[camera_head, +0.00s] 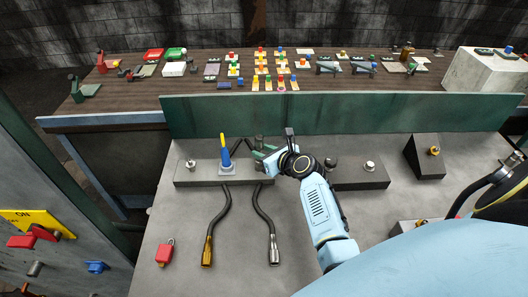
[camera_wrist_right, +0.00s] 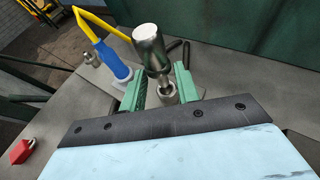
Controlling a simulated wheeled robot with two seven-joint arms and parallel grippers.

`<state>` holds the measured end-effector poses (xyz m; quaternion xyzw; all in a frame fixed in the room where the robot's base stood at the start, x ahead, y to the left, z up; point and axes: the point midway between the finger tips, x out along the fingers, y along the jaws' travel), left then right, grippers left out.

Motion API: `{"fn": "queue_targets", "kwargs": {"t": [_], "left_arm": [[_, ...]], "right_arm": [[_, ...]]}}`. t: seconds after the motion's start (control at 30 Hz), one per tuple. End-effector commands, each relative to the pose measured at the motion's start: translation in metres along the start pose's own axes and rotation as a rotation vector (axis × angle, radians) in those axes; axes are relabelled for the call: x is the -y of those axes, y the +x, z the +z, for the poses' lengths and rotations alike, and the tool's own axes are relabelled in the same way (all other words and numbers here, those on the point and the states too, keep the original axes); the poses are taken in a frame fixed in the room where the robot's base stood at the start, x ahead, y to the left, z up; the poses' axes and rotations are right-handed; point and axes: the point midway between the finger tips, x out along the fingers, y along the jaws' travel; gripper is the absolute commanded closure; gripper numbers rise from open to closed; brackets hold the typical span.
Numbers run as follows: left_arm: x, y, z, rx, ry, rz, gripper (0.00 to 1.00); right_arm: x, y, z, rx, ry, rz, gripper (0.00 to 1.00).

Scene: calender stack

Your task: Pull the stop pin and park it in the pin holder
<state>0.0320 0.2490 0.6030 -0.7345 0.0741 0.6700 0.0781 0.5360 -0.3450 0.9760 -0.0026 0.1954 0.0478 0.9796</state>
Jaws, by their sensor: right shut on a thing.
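The stop pin (camera_wrist_right: 150,47) is a shiny metal cylinder with a thinner shaft below, seen in the right wrist view. My right gripper (camera_wrist_right: 165,88) has its green fingers on either side of the shaft and is shut on it. A round metal collar (camera_wrist_right: 167,97) sits at the shaft's lower end; I cannot tell how deep the shaft sits in it. In the head view my right gripper (camera_head: 260,158) is at the right end of the left grey block (camera_head: 205,177) and hides the pin. I cannot tell which fitting is the pin holder. My left gripper is not in view.
A blue-and-yellow lever (camera_head: 225,155) stands just left of my right gripper. Another dark block (camera_head: 352,182) with a metal knob (camera_head: 370,166) lies to the right. A green panel (camera_head: 350,112) rises behind.

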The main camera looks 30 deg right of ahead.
Motion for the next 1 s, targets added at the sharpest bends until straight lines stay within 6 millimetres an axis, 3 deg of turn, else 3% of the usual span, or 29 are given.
{"fn": "queue_targets", "kwargs": {"t": [1.0], "left_arm": [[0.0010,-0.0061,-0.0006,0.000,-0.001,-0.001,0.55]], "right_arm": [[-0.0001,0.0000,0.0004,0.001,0.000,0.000,1.00]]}}
